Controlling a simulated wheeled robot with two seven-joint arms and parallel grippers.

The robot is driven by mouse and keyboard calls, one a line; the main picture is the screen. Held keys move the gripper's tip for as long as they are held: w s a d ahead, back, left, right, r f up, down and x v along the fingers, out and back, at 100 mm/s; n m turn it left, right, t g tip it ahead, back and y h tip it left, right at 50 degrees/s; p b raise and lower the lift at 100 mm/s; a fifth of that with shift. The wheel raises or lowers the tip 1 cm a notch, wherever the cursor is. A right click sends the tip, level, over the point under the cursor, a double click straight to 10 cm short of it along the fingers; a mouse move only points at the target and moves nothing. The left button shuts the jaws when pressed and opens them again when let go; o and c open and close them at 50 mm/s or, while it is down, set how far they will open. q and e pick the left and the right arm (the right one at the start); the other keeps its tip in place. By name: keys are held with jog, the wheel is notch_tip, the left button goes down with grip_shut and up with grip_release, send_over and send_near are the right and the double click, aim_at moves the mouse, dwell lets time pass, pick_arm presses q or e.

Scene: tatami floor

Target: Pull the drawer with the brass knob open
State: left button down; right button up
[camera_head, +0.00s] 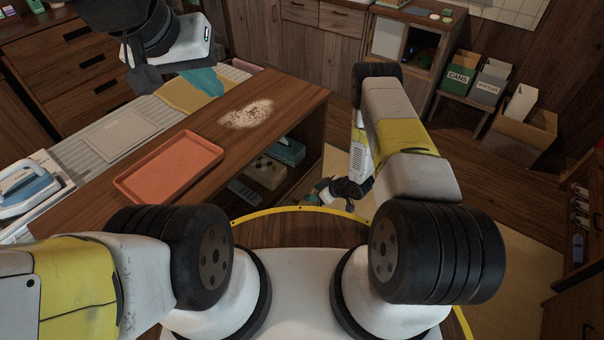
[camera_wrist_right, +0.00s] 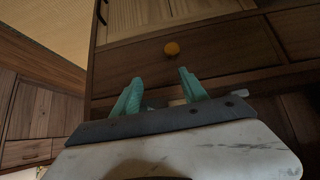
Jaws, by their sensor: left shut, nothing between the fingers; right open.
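In the right wrist view a round brass knob (camera_wrist_right: 172,48) sits on a dark wooden drawer front (camera_wrist_right: 225,50). The drawer front looks flush with the cabinet around it. My right gripper (camera_wrist_right: 161,88) is open, with its two teal fingers apart and pointing toward the knob. The knob lies beyond the fingertips, with nothing between them. In the head view my right gripper (camera_head: 320,190) is low beside the wooden counter, and the knob cannot be made out there.
The counter bears an orange tray (camera_head: 170,166) and a pale crumbly patch (camera_head: 247,113). Its open shelf holds a teal box (camera_head: 288,151) and a dark remote (camera_head: 245,190). An iron (camera_head: 28,187) stands at left. Bins (camera_head: 488,85) stand at back right.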

aim_at(300, 203)
jog(key=a+f, duration=0.1)
jog(key=f, duration=0.1)
jog(key=a+f, duration=0.2)
jog(key=f, duration=0.1)
jog(key=a+f, duration=0.2)
jog(key=f, duration=0.1)
jog(key=shift+w+a, duration=0.25)
jog(key=shift+w, duration=0.15)
jog(key=shift+c, duration=0.2)
grip_shut()
dwell(1.0)
